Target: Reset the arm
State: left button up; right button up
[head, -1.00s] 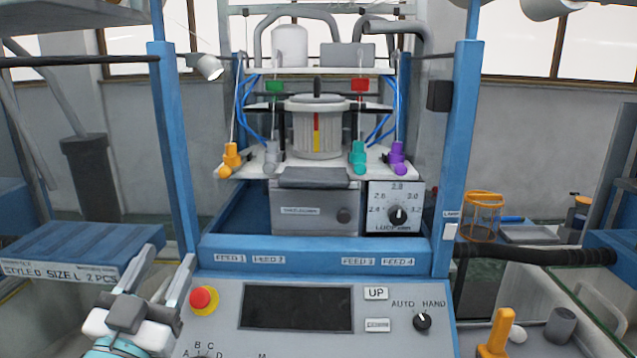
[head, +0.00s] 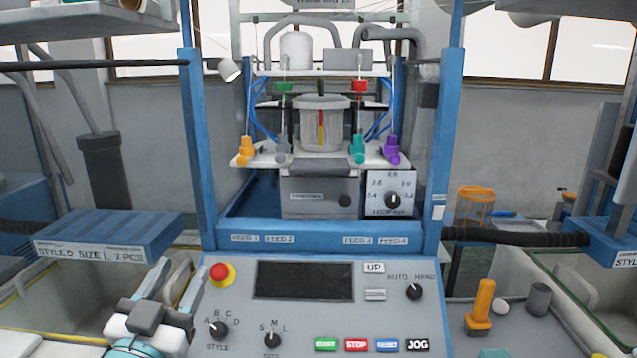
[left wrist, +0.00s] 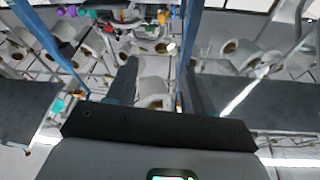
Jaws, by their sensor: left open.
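My left gripper (head: 176,284) is at the lower left of the head view. Its two pale fingers are apart and point up and away, with nothing between them. It is just left of the control panel (head: 250,322), near the red emergency button (head: 220,272) and the STYLE dial (head: 218,329); I cannot tell whether it touches the panel. The left wrist view is tilted and shows white cones of yarn (left wrist: 155,92) behind dark surfaces. My right gripper is not in view.
The blue-framed knitting machine (head: 205,150) stands behind the panel. A blue tray (head: 110,235) labelled STYLE D SIZE L is at left, above a pale bin. At right are an orange-handled tool (head: 482,300), a grey cylinder (head: 539,299) and an orange wire basket (head: 474,204).

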pick_arm(q)
jog(key=d+f+n+g, duration=0.15)
jog(key=f+g, duration=0.35)
jog(key=f, duration=1.2)
jog(key=d+f+n+g, duration=0.1)
jog(key=d+f+g, duration=0.35)
jog(key=f, duration=1.15)
jog(key=s+d+f+n+g+h+p, duration=0.1)
jog(key=s+d+f+n+g, duration=0.1)
jog(key=s+f+g, duration=0.9)
jog(key=s+f+n, duration=0.1)
jog(key=s+f, duration=0.7)
jog(key=s, duration=0.2)
jog(key=shift+d+p, duration=0.2)
jog(key=shift+p, duration=0.1)
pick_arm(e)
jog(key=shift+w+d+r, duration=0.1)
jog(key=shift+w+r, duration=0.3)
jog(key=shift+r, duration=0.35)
